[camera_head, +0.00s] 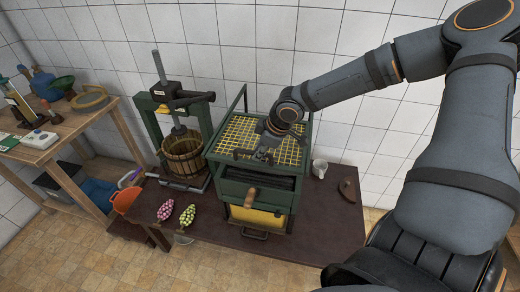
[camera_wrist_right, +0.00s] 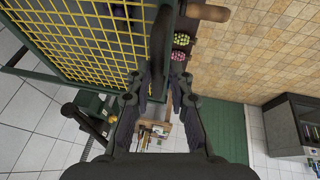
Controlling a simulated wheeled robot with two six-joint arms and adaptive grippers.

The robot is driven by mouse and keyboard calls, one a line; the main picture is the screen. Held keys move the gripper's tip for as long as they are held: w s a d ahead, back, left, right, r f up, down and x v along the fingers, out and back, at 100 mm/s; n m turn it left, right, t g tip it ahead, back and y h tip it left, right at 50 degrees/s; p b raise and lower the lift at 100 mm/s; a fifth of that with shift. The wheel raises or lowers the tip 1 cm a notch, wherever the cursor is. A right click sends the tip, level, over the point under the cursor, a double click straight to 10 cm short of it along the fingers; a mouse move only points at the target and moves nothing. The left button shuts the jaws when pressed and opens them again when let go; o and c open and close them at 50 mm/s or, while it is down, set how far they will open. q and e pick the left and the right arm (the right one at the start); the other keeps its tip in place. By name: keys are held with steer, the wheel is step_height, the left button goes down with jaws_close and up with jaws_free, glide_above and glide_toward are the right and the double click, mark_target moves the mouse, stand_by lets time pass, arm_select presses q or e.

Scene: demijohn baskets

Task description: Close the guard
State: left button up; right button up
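The guard is a yellow wire mesh (camera_head: 236,132) in a dark green frame, on top of a green machine (camera_head: 233,176). It looks nearly flat over the machine's top; I cannot tell whether its front edge rests on the rim. My right gripper (camera_head: 264,156) is at the guard's front edge, partly hidden by its own wrist. In the right wrist view the mesh (camera_wrist_right: 85,35) fills the upper left. A dark bar (camera_wrist_right: 160,38) reaches between the spread fingers of my right gripper (camera_wrist_right: 160,98), and I see no clear grip on it. My left gripper is not in view.
A press with a wooden basket (camera_head: 184,155) stands left of the machine. A white mug (camera_head: 319,168) and a brown piece (camera_head: 347,190) lie to its right. Two bunches of grapes (camera_head: 187,215) lie at the table's front left. A wooden bench (camera_head: 75,120) stands further left.

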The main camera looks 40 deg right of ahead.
steer(key=shift+o, duration=1.2)
steer(key=shift+a+r, duration=0.1)
step_height(320, 180, up, 10)
steer(key=shift+s, duration=0.1)
